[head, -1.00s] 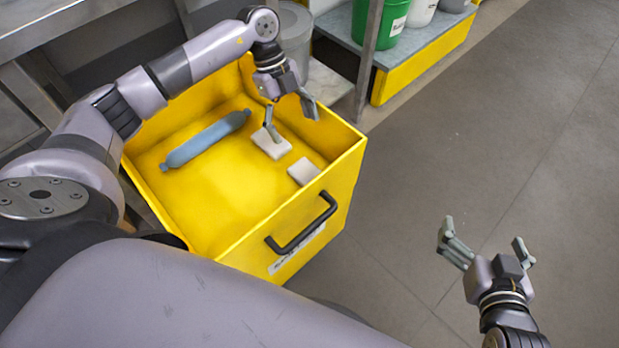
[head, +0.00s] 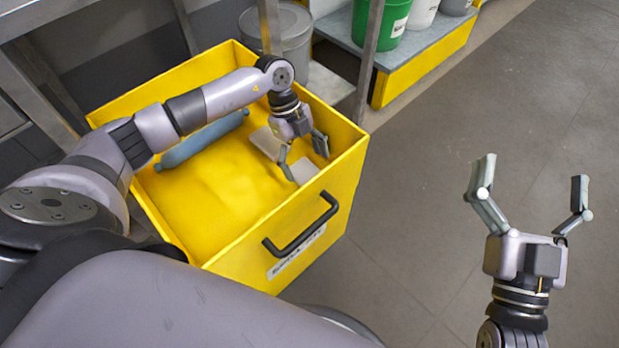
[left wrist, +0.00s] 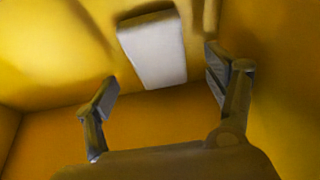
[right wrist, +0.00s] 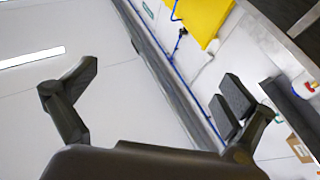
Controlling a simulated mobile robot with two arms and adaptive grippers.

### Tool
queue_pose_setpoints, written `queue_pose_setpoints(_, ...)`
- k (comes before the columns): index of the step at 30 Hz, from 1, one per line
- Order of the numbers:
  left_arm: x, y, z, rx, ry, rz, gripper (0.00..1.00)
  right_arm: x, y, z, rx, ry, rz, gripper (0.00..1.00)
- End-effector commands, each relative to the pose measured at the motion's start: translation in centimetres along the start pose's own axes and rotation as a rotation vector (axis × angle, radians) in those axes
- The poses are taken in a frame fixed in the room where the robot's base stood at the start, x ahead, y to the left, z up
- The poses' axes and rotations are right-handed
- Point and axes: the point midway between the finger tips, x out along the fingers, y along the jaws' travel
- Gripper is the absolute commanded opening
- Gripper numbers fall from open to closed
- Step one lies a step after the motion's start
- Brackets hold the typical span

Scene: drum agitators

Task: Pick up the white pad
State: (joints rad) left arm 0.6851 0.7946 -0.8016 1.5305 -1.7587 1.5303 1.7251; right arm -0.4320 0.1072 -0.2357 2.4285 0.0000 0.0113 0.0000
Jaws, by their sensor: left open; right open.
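Two white pads lie on the floor of the yellow drawer (head: 225,257). The front white pad (head: 304,169) lies by the front right corner. My left gripper (head: 304,158) is open and empty inside the drawer, its fingers over the front pad. In the left wrist view one white pad (left wrist: 152,50) shows ahead of the open fingers, between them and apart from both. My right gripper (head: 532,185) is open and empty over the floor, outside the drawer.
The drawer walls rise around the pads, with a black handle (head: 300,228) on the front. Metal shelf posts and a grey bin (head: 290,35) stand behind. The floor at right is clear.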

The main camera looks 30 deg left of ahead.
Motion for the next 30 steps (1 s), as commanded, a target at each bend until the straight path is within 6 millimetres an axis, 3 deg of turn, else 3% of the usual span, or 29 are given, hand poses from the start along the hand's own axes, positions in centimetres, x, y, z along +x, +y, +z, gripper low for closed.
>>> queue_pose_setpoints(6,2.5,0.2,-0.1,-0.001,0.001,0.0,0.78,-0.6,-0.5,-3.8,0.01,0.228,-0.01,1.0)
queue_pose_setpoints(10,3.1,0.2,-0.1,-0.001,0.001,0.0,0.78,-0.9,-0.6,-5.2,0.013,0.303,-0.013,1.0)
queue_pose_setpoints(19,3.2,0.2,-0.1,-0.001,0.001,0.0,0.78,-1.0,-0.7,-5.7,0.014,0.325,-0.014,1.0)
queue_pose_setpoints(30,3.2,0.2,-0.1,-0.001,0.0,0.0,0.53,-1.0,-0.6,-5.7,0.013,0.323,-0.013,1.0)
